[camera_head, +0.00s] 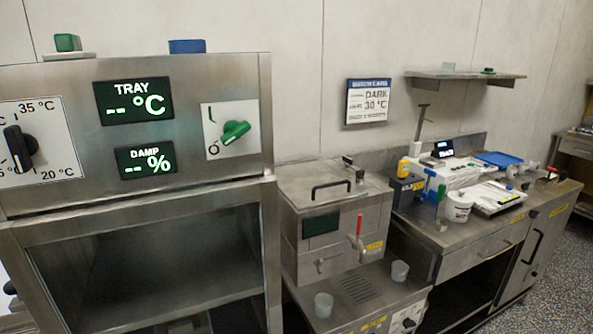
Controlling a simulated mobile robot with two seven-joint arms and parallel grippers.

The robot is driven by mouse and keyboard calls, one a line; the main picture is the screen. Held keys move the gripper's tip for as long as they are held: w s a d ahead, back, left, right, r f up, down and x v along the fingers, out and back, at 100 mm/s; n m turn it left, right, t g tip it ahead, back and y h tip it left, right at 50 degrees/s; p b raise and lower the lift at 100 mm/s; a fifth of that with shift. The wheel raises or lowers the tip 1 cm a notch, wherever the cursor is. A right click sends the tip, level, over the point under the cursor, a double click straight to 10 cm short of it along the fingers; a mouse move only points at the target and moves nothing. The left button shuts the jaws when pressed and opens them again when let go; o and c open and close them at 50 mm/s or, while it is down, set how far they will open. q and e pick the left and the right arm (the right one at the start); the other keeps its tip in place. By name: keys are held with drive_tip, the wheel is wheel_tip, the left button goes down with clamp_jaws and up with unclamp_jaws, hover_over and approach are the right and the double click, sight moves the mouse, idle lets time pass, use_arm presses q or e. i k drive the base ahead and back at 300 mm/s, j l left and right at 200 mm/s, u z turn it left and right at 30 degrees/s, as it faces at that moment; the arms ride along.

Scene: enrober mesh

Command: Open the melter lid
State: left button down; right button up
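The melter (327,240) is a steel box in the middle of the view, on a steel counter. Its flat lid (320,197) lies shut on top and carries a black bar handle (330,188). The front has a dark, blank panel (320,225) and a tap with a red lever (360,226). Neither of my grippers can be made out in this view.
A tall steel cabinet (265,110) with dials and displays stands close on the left. Clear cups (324,305) stand on the counter below the melter. A crowded worktop (470,232) lies to the right. A wall card (367,101) hangs behind.

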sight(315, 183)
drive_tip(key=i+l+u, duration=0.15)
drive_tip(key=l, duration=0.5)
drive_tip(key=i+l+u, duration=0.15)
drive_tip(key=l, duration=0.5)
drive_tip(key=i+l+u, duration=0.15)
drive_tip(key=l, duration=0.55)
drive_tip(key=i+l+u, duration=0.15)
drive_tip(key=l, duration=0.55)
drive_tip(key=l+u, duration=0.1)
drive_tip(key=l, duration=0.6)
drive_tip(key=i, duration=0.05)
